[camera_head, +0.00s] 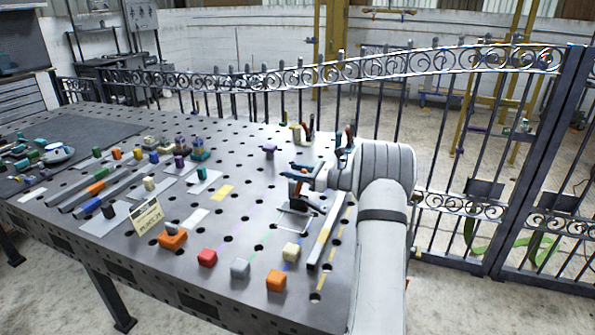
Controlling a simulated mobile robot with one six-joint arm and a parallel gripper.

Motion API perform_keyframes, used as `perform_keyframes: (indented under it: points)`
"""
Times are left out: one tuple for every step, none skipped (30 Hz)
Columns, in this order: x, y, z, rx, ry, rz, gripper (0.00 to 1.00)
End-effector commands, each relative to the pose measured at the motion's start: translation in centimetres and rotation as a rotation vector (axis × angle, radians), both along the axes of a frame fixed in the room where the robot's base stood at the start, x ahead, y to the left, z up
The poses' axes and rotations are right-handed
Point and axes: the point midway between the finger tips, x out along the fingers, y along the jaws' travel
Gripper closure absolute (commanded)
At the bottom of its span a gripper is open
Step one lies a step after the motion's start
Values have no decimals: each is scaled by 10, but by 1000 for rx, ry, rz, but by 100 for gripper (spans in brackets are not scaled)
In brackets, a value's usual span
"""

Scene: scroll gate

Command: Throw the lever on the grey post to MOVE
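My white arm rises at the right of the table, and my gripper (303,172) points left from its wrist, over the right part of the table. Its fingers are small and dark here, and I cannot tell whether they are open or shut. A small dark and reddish fixture (296,190) stands just below my gripper in the picture, partly hidden by it. I cannot make out whether it is the grey post or whether it bears a lever. No MOVE label is readable. Contact between gripper and fixture cannot be told.
The perforated steel table (120,262) carries several coloured blocks, including a red block (207,257) and an orange block (276,281) near the front. A small sign (146,216) stands at the left front. A scrollwork metal gate (470,205) runs behind and right.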

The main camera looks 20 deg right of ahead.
Motion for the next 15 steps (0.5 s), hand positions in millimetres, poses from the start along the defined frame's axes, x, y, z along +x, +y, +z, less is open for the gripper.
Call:
perform_keyframes:
  points:
    - [1, 1, 0, 0, 0, 0, 62]
    - [1, 2, 0, 0, 0, 0, 62]
    - [2, 2, 0, 0, 0, 0, 62]
    - [2, 2, 0, 0, 0, 0, 62]
    - [1, 1, 0, 0, 0, 0, 62]
    - [1, 1, 0, 0, 0, 0, 62]
    - [1, 1, 0, 0, 0, -1, 62]
    - [1, 1, 0, 0, 0, -1, 62]
    - [1, 1, 0, 0, 0, -1, 65]
    - [1, 1, 0, 0, 0, -1, 68]
    - [1, 1, 0, 0, 0, -1, 70]
    - [1, 1, 0, 0, 0, -1, 73]
    - [1, 1, 0, 0, 0, -1, 76]
    - [1, 1, 0, 0, 0, -1, 78]
    - [1, 1, 0, 0, 0, -1, 81]
